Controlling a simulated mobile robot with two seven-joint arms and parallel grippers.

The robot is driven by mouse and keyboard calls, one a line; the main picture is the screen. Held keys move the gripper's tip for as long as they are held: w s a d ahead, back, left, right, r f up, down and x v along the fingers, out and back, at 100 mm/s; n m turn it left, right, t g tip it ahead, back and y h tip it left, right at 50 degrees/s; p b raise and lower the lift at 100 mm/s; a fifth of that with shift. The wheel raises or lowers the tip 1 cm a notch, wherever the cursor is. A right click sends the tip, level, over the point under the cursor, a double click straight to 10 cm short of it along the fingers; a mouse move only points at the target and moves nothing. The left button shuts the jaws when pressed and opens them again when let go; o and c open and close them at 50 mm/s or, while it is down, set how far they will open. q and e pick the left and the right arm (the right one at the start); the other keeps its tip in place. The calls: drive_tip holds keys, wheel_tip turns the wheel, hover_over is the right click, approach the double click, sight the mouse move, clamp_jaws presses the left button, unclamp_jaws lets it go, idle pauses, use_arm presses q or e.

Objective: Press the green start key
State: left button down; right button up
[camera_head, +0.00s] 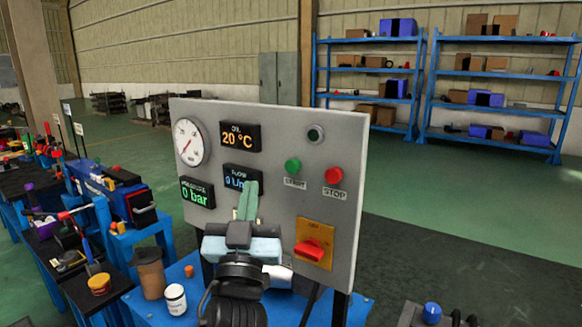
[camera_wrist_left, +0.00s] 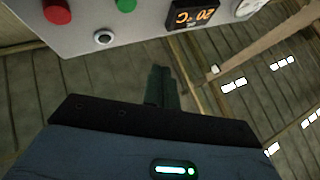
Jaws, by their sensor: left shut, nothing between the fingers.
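The green start key (camera_head: 292,166) is a round green button above a START label on the grey control panel (camera_head: 270,125). It also shows at the top of the left wrist view (camera_wrist_left: 126,4), partly cut off. The red stop button (camera_head: 334,175) sits to its right in the head view and also shows in the left wrist view (camera_wrist_left: 57,11). My left gripper (camera_head: 247,200) is in front of the panel, below and left of the green key, its green fingers shut and empty. In the left wrist view its fingers (camera_wrist_left: 160,86) are together, apart from the key. My right gripper is not in view.
The panel carries a gauge (camera_head: 189,142), displays, a dark round fitting (camera_head: 316,133) and a red rotary switch on a yellow plate (camera_head: 314,244). A brown cup (camera_head: 150,273) and white jar (camera_head: 176,299) stand on the blue table. Blue shelves (camera_head: 370,70) are far behind.

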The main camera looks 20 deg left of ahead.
sight(293, 166)
use_arm(q)
drive_tip(key=shift+r, duration=0.15)
drive_tip(key=shift+s, duration=0.1)
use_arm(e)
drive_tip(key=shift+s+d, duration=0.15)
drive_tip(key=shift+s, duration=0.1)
